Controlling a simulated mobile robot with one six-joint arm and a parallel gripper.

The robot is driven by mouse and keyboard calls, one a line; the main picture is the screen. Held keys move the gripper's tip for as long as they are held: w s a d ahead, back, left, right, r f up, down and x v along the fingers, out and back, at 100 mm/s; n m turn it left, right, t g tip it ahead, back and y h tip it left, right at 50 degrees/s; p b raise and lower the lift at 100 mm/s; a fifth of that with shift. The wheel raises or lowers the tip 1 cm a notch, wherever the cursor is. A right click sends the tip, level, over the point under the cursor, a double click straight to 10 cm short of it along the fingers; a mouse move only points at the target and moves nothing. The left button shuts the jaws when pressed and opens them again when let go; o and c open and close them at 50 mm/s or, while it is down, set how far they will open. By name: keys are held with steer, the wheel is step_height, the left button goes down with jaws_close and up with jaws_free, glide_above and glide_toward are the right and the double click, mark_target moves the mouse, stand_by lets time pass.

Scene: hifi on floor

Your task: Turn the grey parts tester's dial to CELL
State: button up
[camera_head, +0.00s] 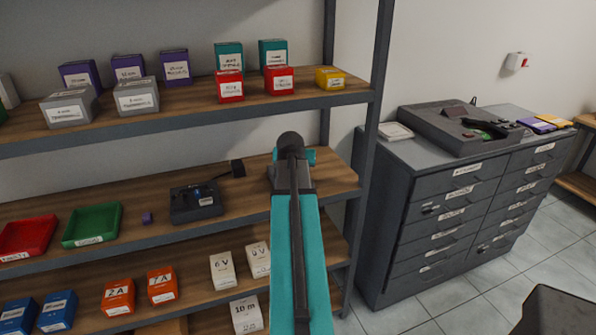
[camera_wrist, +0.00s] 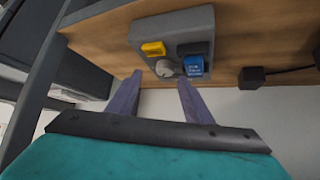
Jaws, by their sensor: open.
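The grey parts tester (camera_wrist: 140,28) is on the wooden shelf in the wrist view. It bears a yellow block (camera_wrist: 153,48), a round pale dial (camera_wrist: 165,68) and a blue block (camera_wrist: 194,66) with white lettering beside the dial. Which mark the dial points to is too small to read. My gripper (camera_wrist: 160,78) is open, its two purple-grey fingers spread apart with the dial showing between their tips. I cannot tell whether the fingers touch the dial. In the head view my teal arm covers the tester and gripper.
A black plug block (camera_wrist: 250,78) with a cable is beside the tester. In the head view, a dark device (camera_head: 195,203), a green tray (camera_head: 91,224) and a small purple cube (camera_head: 147,218) share the middle shelf. A shelf post (camera_head: 368,150) stands right of my arm.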

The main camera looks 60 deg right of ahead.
steer(key=b+v, duration=0.1)
steer(key=v, duration=0.7)
steer(key=shift+a+r, duration=0.2)
steer(key=shift+a, duration=0.1)
steer(key=shift+s, duration=0.1)
